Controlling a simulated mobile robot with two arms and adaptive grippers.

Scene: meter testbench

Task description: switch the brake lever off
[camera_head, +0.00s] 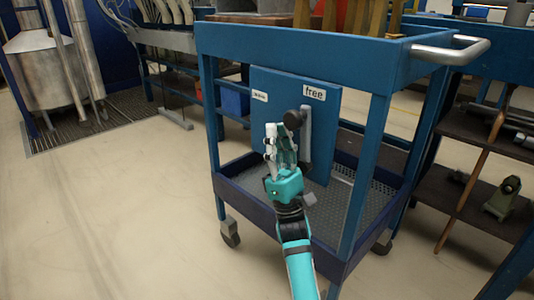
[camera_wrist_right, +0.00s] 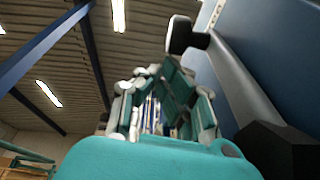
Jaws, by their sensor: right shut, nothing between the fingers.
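The brake lever (camera_head: 306,137) is a grey bar with a black knob (camera_head: 293,119) at its upper end. It stands roughly upright on a blue panel (camera_head: 265,86) of the cart, just below the "free" label (camera_head: 314,93). A smaller label (camera_head: 260,96) sits on the panel's left; its text is hard to read. My right gripper (camera_head: 275,132) is shut and empty, just left of the lever. In the right wrist view the fingers (camera_wrist_right: 163,90) are left of the lever bar (camera_wrist_right: 240,82), apparently apart from it. My left gripper is out of view.
The blue cart (camera_head: 300,45) on casters has a silver handle (camera_head: 450,50) at its right and a low mesh shelf (camera_head: 330,205). Shelving (camera_head: 480,140) stands to the right. A metal tank (camera_head: 45,70) stands at the left, with open floor (camera_head: 130,200) before it.

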